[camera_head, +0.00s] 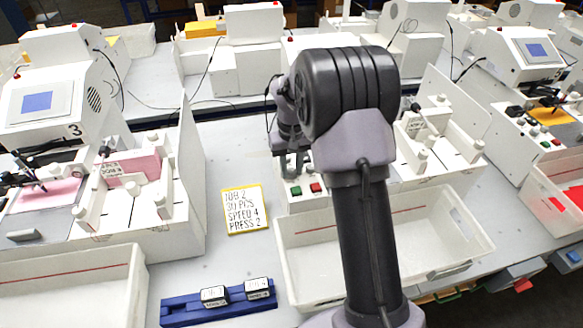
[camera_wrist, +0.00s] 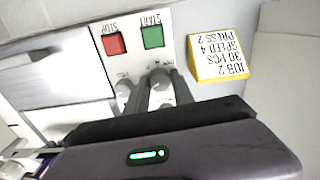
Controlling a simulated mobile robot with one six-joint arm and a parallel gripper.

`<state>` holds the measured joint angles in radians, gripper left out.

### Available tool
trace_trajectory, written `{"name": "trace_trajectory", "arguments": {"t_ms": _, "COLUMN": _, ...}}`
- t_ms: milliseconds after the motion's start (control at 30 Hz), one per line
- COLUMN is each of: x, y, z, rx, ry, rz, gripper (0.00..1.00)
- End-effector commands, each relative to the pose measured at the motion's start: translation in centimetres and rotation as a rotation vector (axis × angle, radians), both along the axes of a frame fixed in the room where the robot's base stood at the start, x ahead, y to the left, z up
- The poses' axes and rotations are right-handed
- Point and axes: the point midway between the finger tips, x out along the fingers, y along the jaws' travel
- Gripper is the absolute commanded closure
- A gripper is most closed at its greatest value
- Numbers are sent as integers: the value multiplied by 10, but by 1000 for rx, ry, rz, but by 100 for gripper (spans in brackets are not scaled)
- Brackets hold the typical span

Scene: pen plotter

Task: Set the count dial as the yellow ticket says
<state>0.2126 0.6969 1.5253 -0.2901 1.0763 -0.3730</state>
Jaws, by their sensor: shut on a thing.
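The yellow ticket (camera_head: 244,210) lies on the table and reads JOB 2, 30 PCS, SPEED 4, PRESS 2. It shows upside down in the wrist view (camera_wrist: 220,57). My gripper (camera_wrist: 160,88) points at the white control panel (camera_wrist: 184,55) and is shut on a pale round dial (camera_wrist: 160,77). Another pale dial (camera_wrist: 124,87) stands just left of the fingers. The small labels by the dials are too blurred to read, so I cannot tell which is the count dial. In the head view my gripper (camera_head: 293,160) is over the panel, and the dials are hidden.
The green START button (camera_wrist: 152,37) and red STOP button (camera_wrist: 115,43) are close to my fingers. A white tray (camera_head: 290,255) stands in front of the panel. A blue rack (camera_head: 185,315) with labelled blocks is at the front. Clear table surrounds the ticket.

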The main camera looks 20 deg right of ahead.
Motion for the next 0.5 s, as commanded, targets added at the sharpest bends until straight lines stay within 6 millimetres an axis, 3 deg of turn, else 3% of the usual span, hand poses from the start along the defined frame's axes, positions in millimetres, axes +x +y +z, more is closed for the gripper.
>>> {"name": "trace_trajectory", "arguments": {"t_ms": 500, "x": 1, "y": 0, "z": 0, "rx": 0, "ry": -2, "rz": -391, "gripper": 100}}
